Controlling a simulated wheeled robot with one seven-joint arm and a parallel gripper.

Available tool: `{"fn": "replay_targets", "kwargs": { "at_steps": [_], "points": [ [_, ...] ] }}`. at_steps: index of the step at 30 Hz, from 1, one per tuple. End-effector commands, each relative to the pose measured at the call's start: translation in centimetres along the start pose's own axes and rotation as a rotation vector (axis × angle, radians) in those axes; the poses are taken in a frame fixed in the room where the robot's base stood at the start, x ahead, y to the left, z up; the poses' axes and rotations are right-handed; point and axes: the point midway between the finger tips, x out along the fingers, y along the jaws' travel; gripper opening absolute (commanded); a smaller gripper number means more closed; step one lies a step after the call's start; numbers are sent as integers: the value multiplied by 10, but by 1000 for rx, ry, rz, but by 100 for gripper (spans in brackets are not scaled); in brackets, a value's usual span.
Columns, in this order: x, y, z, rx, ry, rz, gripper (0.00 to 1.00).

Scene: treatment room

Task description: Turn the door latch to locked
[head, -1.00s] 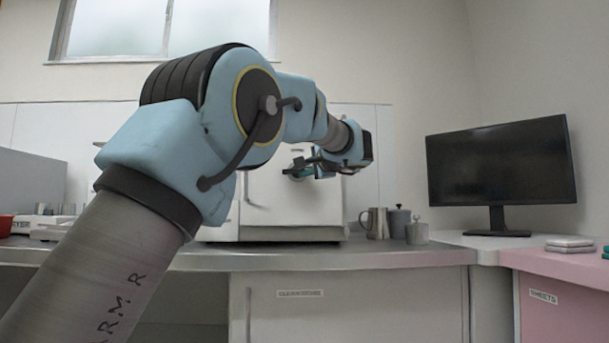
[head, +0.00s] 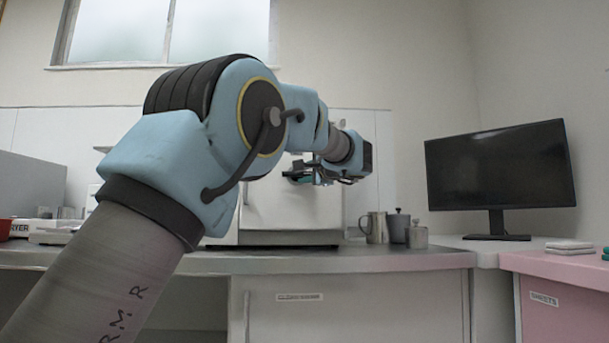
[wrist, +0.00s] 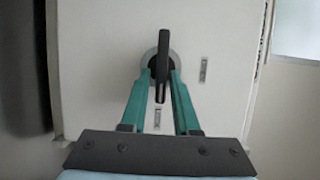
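The door latch (wrist: 162,45) is a dark lever standing upright on a grey round plate, seen in the wrist view on a pale cabinet door (wrist: 100,60). My gripper (wrist: 162,76) has green fingers, one on each side of the lever's lower part. The fingers look apart, with narrow gaps beside the lever; I cannot tell whether either touches it. Two small markings sit on the door, one right of the latch and one below it; their text is unreadable. In the head view my gripper (head: 302,174) is in front of the white cabinet (head: 290,212), and the latch cannot be made out.
The cabinet stands on a grey counter (head: 400,260). A black monitor (head: 500,168) is farther right. A red container and white equipment (head: 55,232) are at left.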

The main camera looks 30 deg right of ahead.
Motion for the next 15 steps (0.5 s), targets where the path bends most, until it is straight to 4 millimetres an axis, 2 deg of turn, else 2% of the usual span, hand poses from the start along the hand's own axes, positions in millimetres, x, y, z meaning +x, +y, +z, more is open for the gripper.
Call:
{"fn": "replay_targets", "kwargs": {
  "at_steps": [1, 4, 11, 15],
  "points": [
    [0, 0, 0, -1, 0, 0, 36],
    [0, -1, 0, -1, 0, -1, 46],
    [-1, -1, 0, -2, 1, -1, 46],
    [-11, -1, -1, -2, 3, -1, 46]
  ]
}}
